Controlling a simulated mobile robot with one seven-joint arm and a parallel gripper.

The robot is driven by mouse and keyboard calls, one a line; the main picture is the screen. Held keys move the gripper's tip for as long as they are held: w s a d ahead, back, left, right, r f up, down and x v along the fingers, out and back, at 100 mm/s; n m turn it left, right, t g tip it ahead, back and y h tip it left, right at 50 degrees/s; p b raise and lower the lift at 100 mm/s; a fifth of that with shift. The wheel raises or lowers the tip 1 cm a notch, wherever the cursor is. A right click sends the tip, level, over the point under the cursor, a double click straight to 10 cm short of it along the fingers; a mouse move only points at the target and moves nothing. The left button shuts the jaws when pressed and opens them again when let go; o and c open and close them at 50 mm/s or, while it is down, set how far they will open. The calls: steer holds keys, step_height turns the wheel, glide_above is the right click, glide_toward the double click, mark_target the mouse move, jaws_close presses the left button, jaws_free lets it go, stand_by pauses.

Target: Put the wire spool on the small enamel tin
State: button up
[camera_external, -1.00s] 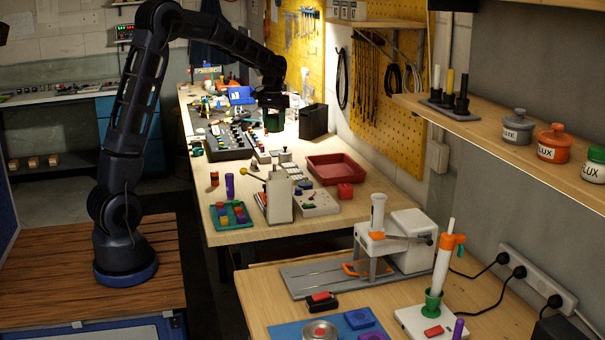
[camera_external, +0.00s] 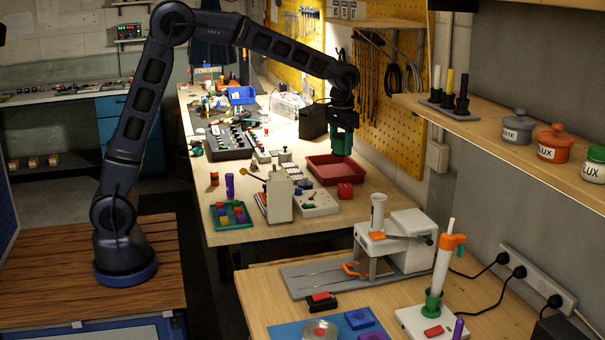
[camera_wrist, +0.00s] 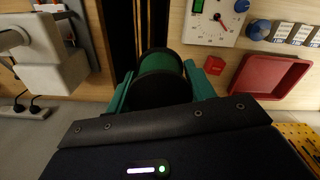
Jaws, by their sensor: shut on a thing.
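The wire spool (camera_wrist: 160,68) has black end discs and a green winding. In the wrist view it sits between the two teal fingers of my gripper (camera_wrist: 160,88), which is shut on it. In the external view my gripper (camera_external: 342,148) hangs in the air near the red tray; the spool is hard to tell from the fingers there. A small round metal tin (camera_external: 320,331) with a reddish middle is at the bottom edge, on the blue mat of the near bench. Lidded pots, grey (camera_external: 517,127), orange (camera_external: 556,144) and white (camera_external: 594,166), stand on the right shelf. I cannot tell which is the enamel tin.
The red tray (camera_external: 318,173) and a red block (camera_external: 345,191) are on the far bench. On the near bench stand a white press (camera_external: 408,240) and a tall white post with an orange clip (camera_external: 446,264). A dark gap separates the benches.

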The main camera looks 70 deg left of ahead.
steer(key=s+d+r+m, duration=0.1)
steer(key=d+m, duration=0.1)
steer(key=d, duration=1.5)
step_height(320, 180, up, 2)
steer(key=m, duration=0.6)
glide_above(320, 331)
step_height(320, 331, down, 19)
steer(key=shift+f, duration=0.1)
steer(key=shift+f, duration=0.1)
steer(key=o, duration=1.1)
steer(key=shift+c, duration=0.2)
